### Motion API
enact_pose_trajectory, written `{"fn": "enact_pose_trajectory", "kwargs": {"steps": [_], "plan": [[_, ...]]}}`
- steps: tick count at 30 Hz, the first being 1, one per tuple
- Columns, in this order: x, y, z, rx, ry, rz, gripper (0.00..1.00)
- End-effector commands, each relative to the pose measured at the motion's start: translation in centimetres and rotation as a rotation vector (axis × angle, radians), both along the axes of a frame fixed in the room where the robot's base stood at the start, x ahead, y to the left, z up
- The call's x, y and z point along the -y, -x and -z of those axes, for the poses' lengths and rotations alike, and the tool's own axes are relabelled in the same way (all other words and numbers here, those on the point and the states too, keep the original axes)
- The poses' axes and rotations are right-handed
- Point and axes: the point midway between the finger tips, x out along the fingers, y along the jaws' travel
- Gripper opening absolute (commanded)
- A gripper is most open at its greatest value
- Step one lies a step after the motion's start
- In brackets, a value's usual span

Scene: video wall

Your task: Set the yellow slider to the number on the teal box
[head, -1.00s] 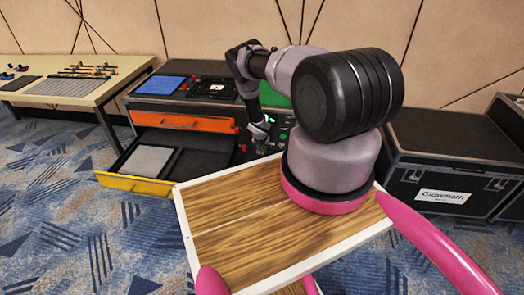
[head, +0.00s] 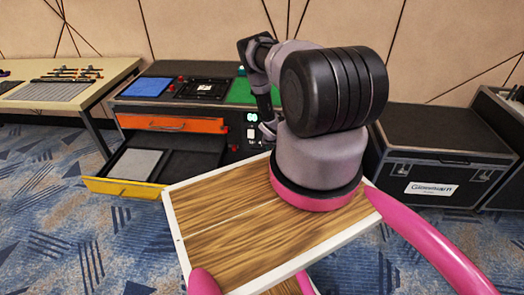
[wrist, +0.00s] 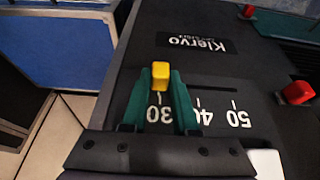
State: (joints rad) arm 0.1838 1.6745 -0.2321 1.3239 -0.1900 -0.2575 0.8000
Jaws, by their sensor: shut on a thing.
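In the wrist view the yellow slider (wrist: 161,71) stands on a dark panel, in line with the mark 30. A slot runs right from it past 40 and 50. My gripper (wrist: 160,79) has its teal fingers on both sides of the slider, shut on it. In the head view the gripper is mostly hidden behind my arm, at the front of the workbench. A small teal thing at the back of the bench top (head: 242,70) may be the teal box. No number on it can be read.
A table with tools (head: 62,90) stands at left. A black case (head: 440,150) stands at right. Red knobs (wrist: 298,93) sit on the panel.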

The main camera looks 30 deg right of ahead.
Motion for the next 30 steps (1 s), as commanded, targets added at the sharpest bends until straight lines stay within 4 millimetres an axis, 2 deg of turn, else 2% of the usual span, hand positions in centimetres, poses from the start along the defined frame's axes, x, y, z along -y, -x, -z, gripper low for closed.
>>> {"fn": "enact_pose_trajectory", "kwargs": {"steps": [9, 10, 11, 12, 23, 26, 30], "plan": [[0.4, 0.4, 0.1, -0.004, 0.003, 0.002, 0.0], [0.5, 0.4, 0.1, -0.005, 0.003, 0.002, 0.39], [0.5, 0.4, 0.1, -0.005, 0.003, 0.002, 0.5], [0.5, 0.4, 0.1, -0.005, 0.003, 0.002, 0.57], [0.2, 0.3, -0.3, -0.002, 0.002, 0.001, 0.57], [0.0, 0.6, -1.4, -0.002, 0.001, 0.002, 0.57], [-0.6, 1.4, -3.9, -0.002, 0.001, 0.002, 0.57]]}}
